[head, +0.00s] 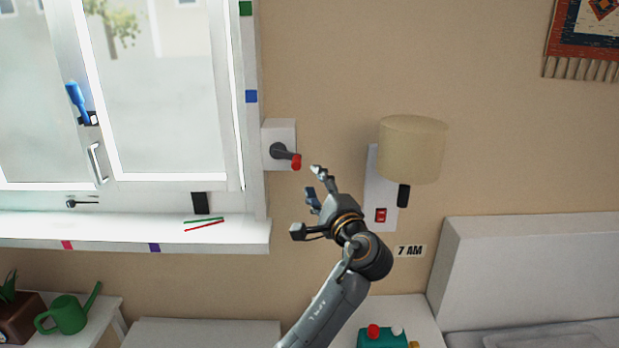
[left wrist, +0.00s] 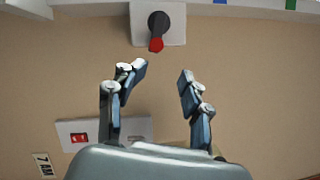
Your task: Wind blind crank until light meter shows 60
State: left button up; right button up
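The blind crank (head: 284,152) is a dark arm with a red knob, on a white wall box right of the window frame. The crank also shows at the top of the left wrist view (left wrist: 157,28), its red knob pointing down. My left gripper (head: 308,200) is open and empty, just below and right of the knob in the head view. In the left wrist view its fingers (left wrist: 162,72) are spread, with the knob beyond and between the tips, not touched. I cannot make out a light meter reading. My right gripper is not in view.
A lamp (head: 412,150) and a plate with a red switch (head: 380,215) are right of my gripper. The window sill (head: 130,232) juts out at left, with red and green sticks on it. Bare wall lies around the crank's right side.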

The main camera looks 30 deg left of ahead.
pick_arm(q)
jog(key=shift+s, duration=0.1)
jog(key=m+t+h+p, duration=0.3)
jog(key=m+t+h, duration=0.35)
jog(key=m, duration=1.65)
send_near(296, 166)
jog(key=shift+n+t+y, duration=0.3)
jog(key=shift+t+y, duration=0.35)
jog(key=shift+t, duration=0.3)
jog(key=w+a, duration=0.1)
jog(key=w, duration=0.2)
jog(key=w+a+p, duration=0.1)
jog(key=w+a, duration=0.1)
jog(key=w, duration=0.1)
jog(key=w+a+r+p, duration=0.1)
jog(key=w+a, duration=0.1)
jog(key=w, duration=0.2)
jog(key=shift+w+a, duration=0.1)
jog(key=shift+a, duration=0.15)
jog(key=shift+c, duration=0.2)
